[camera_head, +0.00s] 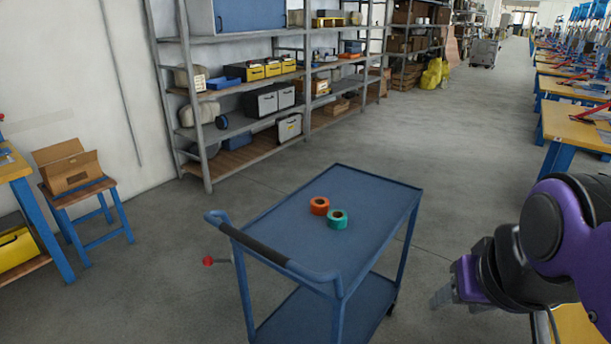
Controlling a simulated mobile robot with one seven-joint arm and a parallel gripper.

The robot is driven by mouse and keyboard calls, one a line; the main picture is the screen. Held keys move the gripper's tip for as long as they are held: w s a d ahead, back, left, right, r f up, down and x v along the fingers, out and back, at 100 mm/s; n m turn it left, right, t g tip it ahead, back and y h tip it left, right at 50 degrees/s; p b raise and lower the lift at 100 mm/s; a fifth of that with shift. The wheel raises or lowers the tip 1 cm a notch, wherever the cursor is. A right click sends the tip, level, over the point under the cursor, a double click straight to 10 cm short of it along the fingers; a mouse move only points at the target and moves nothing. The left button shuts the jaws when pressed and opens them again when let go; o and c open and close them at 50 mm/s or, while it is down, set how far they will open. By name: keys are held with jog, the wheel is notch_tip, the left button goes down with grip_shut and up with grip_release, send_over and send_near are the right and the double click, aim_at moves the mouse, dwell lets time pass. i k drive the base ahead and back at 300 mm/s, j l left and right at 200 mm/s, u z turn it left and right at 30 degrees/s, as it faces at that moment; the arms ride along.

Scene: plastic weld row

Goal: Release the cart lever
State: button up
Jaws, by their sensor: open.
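A blue two-shelf cart (370,194) stands on the floor in front of me. Its push handle with a dark grip (262,243) is at the near left end. The cart lever (208,261), with a red ball knob on a short rod, sticks out to the left below the handle. My gripper (441,298) is at the lower right, right of the cart and well apart from the lever. Its grey fingers are open, and I see nothing between them. The lever's mount is partly hidden behind the cart frame.
An orange tape roll (319,205) and a teal tape roll (337,219) lie on the cart's top. Loaded shelving (245,150) lines the back left wall. A blue stool (82,190) with an open box stands left. Workbenches (570,122) line the right. Floor around the lever is clear.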

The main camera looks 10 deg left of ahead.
aim_at(207, 261)
jog(key=j, duration=0.4)
jog(key=k+j+z, duration=0.1)
jog(key=j, duration=0.75)
jog(key=i+j+z, duration=0.1)
jog(key=j, duration=0.3)
jog(key=i+j, duration=0.15)
jog(key=j, duration=0.25)
jog(key=i+j+z, duration=0.1)
jog(key=j, duration=0.35)
jog(key=i+j, duration=0.15)
jog(key=j, duration=0.15)
jog(key=i+j+z, duration=0.1)
jog(key=i+j, duration=0.25)
jog(key=j, duration=0.25)
jog(key=k, duration=0.55)
jog(key=k+l, duration=0.15)
jog(key=l+u, duration=0.05)
jog(key=l, duration=0.05)
